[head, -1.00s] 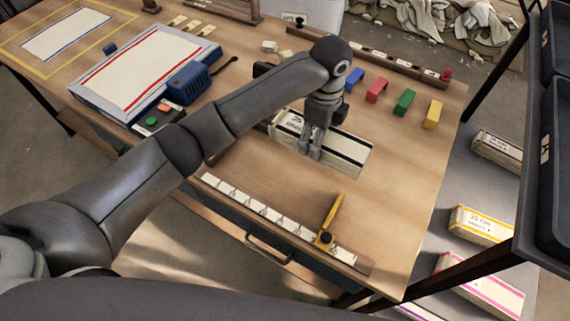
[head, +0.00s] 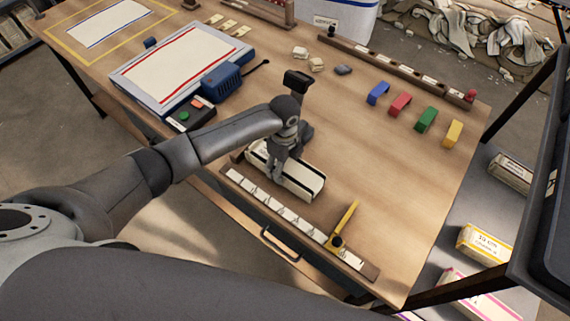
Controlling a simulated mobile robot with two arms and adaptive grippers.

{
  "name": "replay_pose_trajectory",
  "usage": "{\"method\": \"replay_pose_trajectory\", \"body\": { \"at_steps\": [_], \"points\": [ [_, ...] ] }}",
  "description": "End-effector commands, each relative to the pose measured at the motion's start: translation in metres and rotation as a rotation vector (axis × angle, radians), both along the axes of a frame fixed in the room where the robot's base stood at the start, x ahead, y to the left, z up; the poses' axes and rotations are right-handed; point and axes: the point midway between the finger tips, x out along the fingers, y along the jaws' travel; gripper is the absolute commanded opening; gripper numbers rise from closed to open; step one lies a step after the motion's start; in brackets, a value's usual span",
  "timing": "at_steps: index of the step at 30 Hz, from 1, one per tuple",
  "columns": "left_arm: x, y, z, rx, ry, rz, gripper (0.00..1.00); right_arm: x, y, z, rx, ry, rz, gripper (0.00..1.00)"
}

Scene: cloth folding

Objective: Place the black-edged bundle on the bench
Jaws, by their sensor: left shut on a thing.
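The black-edged bundle (head: 305,181) is a long pale block with dark stripes along its edges. It is at the near side of the bench (head: 370,180), just behind the white marked strip. My left gripper (head: 274,178) points down and is shut on the bundle towards its left half. The gripper and wrist hide part of the bundle. I cannot tell whether the bundle's underside touches the bench top. My right gripper is not in view.
The marked strip (head: 285,215) with a yellow arm (head: 347,218) lies along the near edge. Red, green, blue and yellow blocks stand at the right. A blue-edged board (head: 125,84) and blue device (head: 221,83) are at the left. The bench's right middle is clear.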

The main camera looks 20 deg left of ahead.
Motion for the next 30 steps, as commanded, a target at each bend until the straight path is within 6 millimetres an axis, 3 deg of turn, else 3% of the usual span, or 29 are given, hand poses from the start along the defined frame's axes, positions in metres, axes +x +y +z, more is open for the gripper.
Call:
{"method": "replay_pose_trajectory", "body": {
  "at_steps": [7, 16, 17, 21, 30],
  "points": [
    [0.0, -0.003, -0.015, -0.004, -0.003, -0.004, 0.4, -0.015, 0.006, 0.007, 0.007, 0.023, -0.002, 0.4],
    [0.0, -0.003, -0.019, -0.004, -0.002, -0.003, 0.4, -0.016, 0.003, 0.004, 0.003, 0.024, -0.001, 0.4],
    [0.0, -0.003, -0.019, -0.003, -0.001, -0.003, 0.74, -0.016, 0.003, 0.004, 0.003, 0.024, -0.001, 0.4],
    [0.0, -0.003, -0.018, -0.003, -0.001, -0.003, 0.92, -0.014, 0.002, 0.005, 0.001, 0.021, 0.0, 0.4],
    [0.0, -0.003, -0.018, -0.003, -0.001, -0.003, 0.93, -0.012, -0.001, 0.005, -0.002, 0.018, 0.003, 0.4]
  ]
}}
